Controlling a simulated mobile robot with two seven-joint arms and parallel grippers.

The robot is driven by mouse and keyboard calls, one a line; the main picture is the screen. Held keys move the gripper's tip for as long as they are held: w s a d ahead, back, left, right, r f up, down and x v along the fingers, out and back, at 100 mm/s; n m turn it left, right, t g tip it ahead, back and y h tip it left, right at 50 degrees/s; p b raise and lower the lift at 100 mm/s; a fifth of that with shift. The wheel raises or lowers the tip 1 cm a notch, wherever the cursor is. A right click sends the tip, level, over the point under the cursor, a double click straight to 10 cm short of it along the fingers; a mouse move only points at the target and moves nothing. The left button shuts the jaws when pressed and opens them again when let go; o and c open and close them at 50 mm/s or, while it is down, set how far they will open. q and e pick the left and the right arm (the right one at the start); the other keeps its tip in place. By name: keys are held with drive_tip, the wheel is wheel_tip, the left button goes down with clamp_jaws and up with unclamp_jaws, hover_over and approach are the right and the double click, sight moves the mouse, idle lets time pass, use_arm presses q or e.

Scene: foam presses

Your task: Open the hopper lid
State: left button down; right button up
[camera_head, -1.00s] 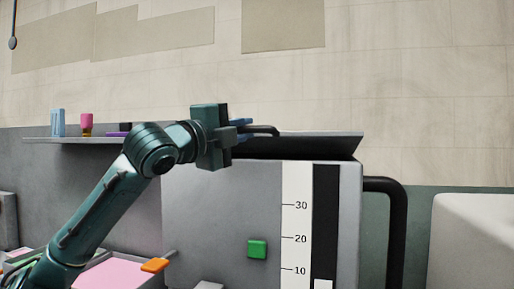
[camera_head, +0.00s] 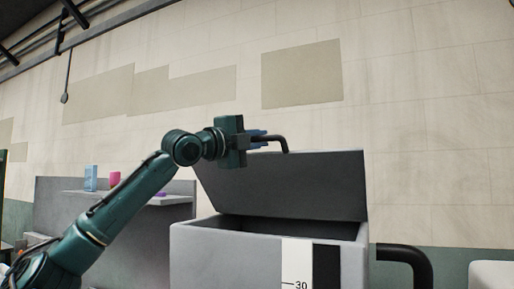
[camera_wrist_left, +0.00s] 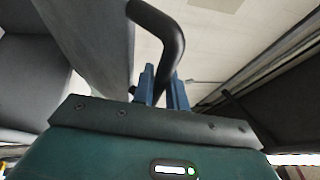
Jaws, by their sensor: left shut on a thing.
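The dark grey hopper lid (camera_head: 290,186) is tilted up well above the grey hopper (camera_head: 225,252), and its inner opening shows below the lid. My left gripper (camera_head: 262,139) is at the lid's raised upper edge, shut on the black lid handle (camera_head: 283,140). In the left wrist view the bent black handle (camera_wrist_left: 172,38) passes between the blue fingers (camera_wrist_left: 162,88). My right gripper is in neither view.
A grey shelf (camera_head: 172,200) left of the hopper bears a blue item (camera_head: 91,178), a pink cup (camera_head: 115,178) and a purple thing. A black pipe (camera_head: 415,258) bends down at the hopper's right side.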

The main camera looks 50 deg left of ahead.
use_arm(q)
drive_tip(key=w+a+r, duration=0.3)
drive_tip(key=w, duration=0.3)
drive_tip(key=w+a+r, duration=0.3)
drive_tip(key=w, duration=0.3)
drive_tip(key=shift+a+r, duration=0.3)
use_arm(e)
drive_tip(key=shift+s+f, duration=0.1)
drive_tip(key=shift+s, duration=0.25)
use_arm(q)
drive_tip(key=shift+w, duration=0.1)
drive_tip(key=c, duration=1.4)
unclamp_jaws()
